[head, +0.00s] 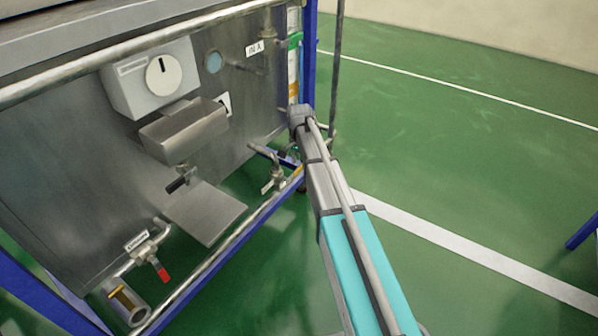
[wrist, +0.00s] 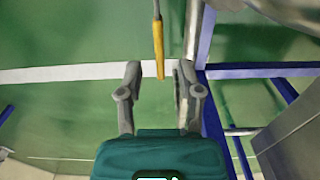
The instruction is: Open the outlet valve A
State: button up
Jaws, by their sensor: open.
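In the wrist view, my gripper (wrist: 158,72) is open. A slim yellow handle (wrist: 158,45) comes down from the top, with its lower end between the two fingertips and a gap on each side. In the head view, a grey pipe valve with a small white tag (head: 267,186) sits at the panel's lower right, close to the end of my arm. My arm hides most of my gripper there. The tag is too small to read, so I cannot tell which valve is outlet valve A.
A red-handled valve (head: 162,272) is at the panel's lower left. A control box with a dial (head: 152,78), a metal tray (head: 184,132) and a sloping plate (head: 205,212) stick out. A lower rail (head: 215,262) and blue post (head: 309,50) border the frame. Green floor lies open at right.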

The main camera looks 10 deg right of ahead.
aim_at(299, 170)
jog(key=shift+f+b, duration=0.95)
jog(key=shift+f, duration=0.3)
jog(key=shift+c, duration=0.3)
grip_shut()
